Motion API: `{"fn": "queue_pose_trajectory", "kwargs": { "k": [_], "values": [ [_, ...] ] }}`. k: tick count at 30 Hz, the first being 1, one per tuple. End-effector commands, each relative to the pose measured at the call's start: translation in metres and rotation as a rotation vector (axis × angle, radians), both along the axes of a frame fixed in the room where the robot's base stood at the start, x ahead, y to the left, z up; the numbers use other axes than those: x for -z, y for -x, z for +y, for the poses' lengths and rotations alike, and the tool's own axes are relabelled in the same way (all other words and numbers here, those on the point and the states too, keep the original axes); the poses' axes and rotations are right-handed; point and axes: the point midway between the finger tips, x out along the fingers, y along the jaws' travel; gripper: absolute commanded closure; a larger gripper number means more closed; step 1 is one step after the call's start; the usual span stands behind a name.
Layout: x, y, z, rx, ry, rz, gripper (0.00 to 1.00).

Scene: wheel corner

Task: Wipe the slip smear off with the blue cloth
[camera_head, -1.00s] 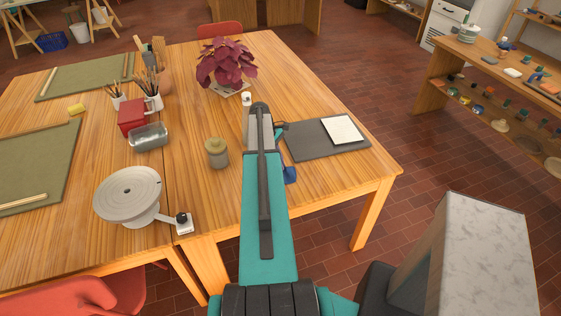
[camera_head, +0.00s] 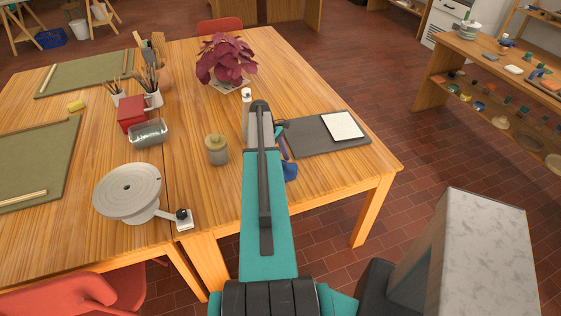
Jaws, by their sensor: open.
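The blue cloth (camera_head: 291,172) lies on the wooden table just right of my arm, near the front edge. My arm covers part of it. My gripper (camera_head: 284,149) shows only as a small dark and bluish piece past the right side of my arm, above the cloth in the picture and by the left edge of a grey board. It is open, and I see nothing held in it. Whether it touches the cloth I cannot tell. I cannot make out the slip smear; my arm may hide it.
The grey board (camera_head: 305,145) bears a white tile (camera_head: 342,126). A potted plant (camera_head: 226,60) stands behind. Bare table lies right of the cloth.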

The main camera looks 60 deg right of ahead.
Motion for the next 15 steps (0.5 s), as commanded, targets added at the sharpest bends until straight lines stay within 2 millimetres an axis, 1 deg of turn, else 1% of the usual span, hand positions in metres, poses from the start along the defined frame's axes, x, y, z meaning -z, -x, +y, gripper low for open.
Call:
{"fn": "queue_pose_trajectory", "kwargs": {
  "k": [5, 15],
  "values": [
    [0.002, 0.0, 0.0, 0.0, 0.0, 0.0, 0.38],
    [0.013, 0.0, 0.0, 0.0, 0.0, 0.0, 0.38]
  ]
}}
